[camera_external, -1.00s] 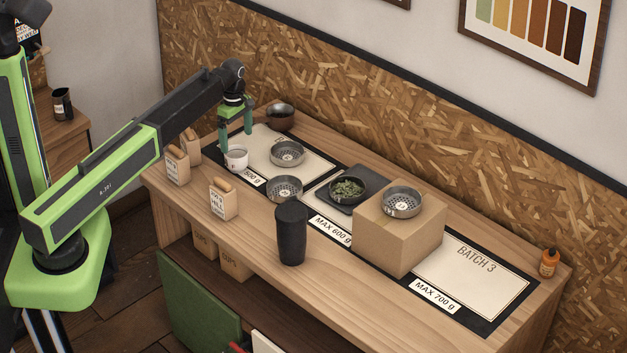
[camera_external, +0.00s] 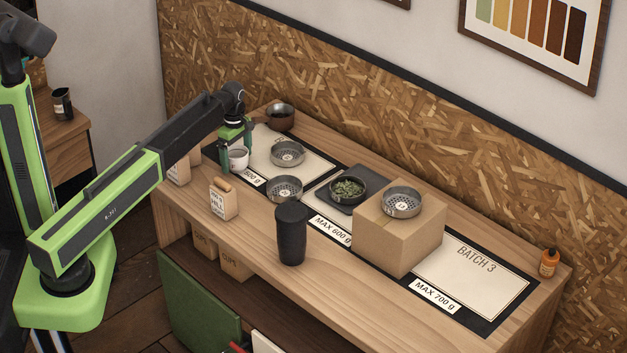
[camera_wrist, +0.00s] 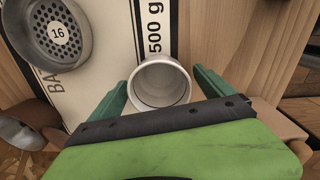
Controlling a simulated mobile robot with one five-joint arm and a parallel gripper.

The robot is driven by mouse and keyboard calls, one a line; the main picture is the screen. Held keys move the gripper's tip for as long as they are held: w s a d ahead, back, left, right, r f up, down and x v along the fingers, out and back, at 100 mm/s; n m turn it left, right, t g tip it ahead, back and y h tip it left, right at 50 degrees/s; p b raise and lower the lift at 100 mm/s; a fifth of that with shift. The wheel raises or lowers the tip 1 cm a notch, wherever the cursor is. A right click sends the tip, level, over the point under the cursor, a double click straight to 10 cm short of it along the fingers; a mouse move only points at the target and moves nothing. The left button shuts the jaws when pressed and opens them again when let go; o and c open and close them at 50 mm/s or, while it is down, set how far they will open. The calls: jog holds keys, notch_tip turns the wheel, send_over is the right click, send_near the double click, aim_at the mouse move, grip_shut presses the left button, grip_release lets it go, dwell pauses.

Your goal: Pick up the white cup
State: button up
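The white cup (camera_external: 238,158) stands upright at the left end of the counter, beside the 500 g label. In the wrist view the cup (camera_wrist: 160,84) is seen from above, looks empty, and sits between the two green fingers. My gripper (camera_external: 237,150) is lowered around the cup, one finger on each side. In the wrist view my gripper (camera_wrist: 160,92) is open, with a small gap showing beside the cup.
A perforated metal dish (camera_external: 287,153) and a second one (camera_external: 284,188) are to the right. A brown bowl (camera_external: 280,116) stands behind. Paper bags (camera_external: 223,199) are in front. A black tumbler (camera_external: 291,233) and cardboard box (camera_external: 397,232) stand farther right.

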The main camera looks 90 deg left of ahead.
jog(key=c, duration=1.5)
